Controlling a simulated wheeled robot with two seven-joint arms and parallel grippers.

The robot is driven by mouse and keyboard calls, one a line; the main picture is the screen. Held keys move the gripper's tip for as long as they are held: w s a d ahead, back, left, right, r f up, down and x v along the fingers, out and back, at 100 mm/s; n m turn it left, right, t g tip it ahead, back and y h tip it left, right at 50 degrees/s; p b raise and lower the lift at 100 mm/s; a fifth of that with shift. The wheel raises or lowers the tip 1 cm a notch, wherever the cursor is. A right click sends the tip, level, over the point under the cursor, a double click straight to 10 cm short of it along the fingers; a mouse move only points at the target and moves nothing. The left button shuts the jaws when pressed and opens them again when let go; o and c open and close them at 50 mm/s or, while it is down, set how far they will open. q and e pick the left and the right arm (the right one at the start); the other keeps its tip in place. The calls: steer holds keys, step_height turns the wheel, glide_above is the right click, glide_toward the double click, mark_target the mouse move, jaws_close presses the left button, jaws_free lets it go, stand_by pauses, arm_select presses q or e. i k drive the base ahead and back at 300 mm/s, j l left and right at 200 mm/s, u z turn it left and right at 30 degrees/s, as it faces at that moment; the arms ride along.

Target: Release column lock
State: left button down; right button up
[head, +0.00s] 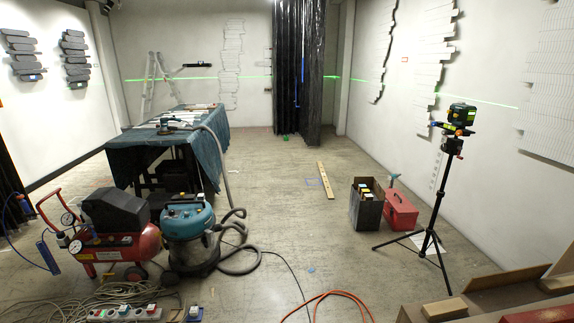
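A black tripod (437,200) stands on the floor at the right with its legs spread. A dark green laser level (461,115) sits on top of it and casts a green line along the walls. Below the laser is a dark tripod head (452,146) with blue and yellow parts on its left side. The column lock is too small to tell apart from the other tripod parts. Neither of my grippers is in view.
A red toolbox (400,212) and a dark crate (367,206) stand left of the tripod. An open cardboard box (490,296) fills the near right corner. A red compressor (115,246), blue vacuum (188,226) and draped table (180,150) stand left. An orange hose (335,293) crosses the near floor.

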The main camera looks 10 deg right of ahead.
mark_target(460, 148)
steer(key=i+l+z, duration=0.2)
steer(key=i, duration=0.45)
steer(key=i+j+z, duration=0.2)
steer(key=i, duration=0.45)
steer(key=i+z, duration=0.2)
steer(key=i, duration=0.45)
steer(key=i+j+z, duration=0.2)
steer(key=i, duration=0.45)
steer(key=i+l+z, duration=0.15)
steer(key=z, duration=0.25)
steer(key=i+z, duration=0.6)
steer(key=z, duration=0.25)
steer(key=i+j+z, duration=0.15)
steer(key=z, duration=0.3)
steer(key=i+j+z, duration=0.25)
steer(key=z, duration=0.15)
steer(key=i+z, duration=1)
steer(key=k, duration=0.1)
